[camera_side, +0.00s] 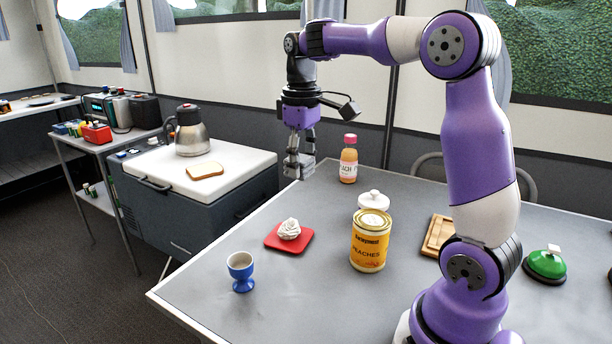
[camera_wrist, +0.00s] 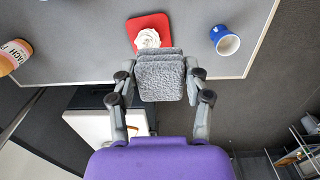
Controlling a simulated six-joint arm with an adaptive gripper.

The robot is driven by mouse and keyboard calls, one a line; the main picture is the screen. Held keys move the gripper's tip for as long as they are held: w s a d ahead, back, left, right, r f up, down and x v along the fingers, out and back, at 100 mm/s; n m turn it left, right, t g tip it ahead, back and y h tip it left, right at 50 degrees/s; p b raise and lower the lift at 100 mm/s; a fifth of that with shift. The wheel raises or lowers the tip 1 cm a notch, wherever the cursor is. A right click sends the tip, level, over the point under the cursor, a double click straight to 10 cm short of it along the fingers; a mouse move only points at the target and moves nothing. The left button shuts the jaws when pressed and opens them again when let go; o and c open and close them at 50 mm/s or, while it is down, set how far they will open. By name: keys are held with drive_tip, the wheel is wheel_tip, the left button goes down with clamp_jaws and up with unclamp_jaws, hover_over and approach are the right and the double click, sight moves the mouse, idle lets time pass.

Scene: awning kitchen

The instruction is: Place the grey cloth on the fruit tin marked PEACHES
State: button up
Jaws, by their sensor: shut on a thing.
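My gripper (camera_side: 299,166) is shut on the grey cloth (camera_wrist: 160,77), which shows folded between the fingers in the wrist view. In the side view the gripper hangs at the table's far left edge, and the cloth is hard to make out against the grey fingers. The fruit tin marked PEACHES (camera_side: 370,243) is yellow and stands upright on the table, to the right of and nearer the camera than my gripper. Its top looks bare. The tin is not seen in the wrist view.
On the table (camera_side: 310,279) are a red coaster (camera_side: 274,243) with a white swirl (camera_side: 289,229), a blue egg cup (camera_side: 240,271), a peach-labelled bottle (camera_side: 348,164), a white lidded pot (camera_side: 373,200), a wooden tray (camera_side: 436,236) and a green bell (camera_side: 545,264). A cooler (camera_side: 205,215) stands beyond the left edge.

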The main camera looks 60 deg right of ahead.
drive_tip(key=s+a+r, duration=0.3)
drive_tip(key=s+a, duration=0.3)
drive_tip(key=s, duration=0.4)
hover_over(376, 219)
wheel_tip(376, 219, down, 7)
drive_tip(key=shift+a+r, duration=0.1)
drive_tip(key=shift+f, duration=1.95)
drive_tip(key=shift+f, duration=0.2)
drive_tip(key=o, duration=0.9)
drive_tip(key=shift+o, duration=0.2)
drive_tip(key=shift+r, duration=0.15)
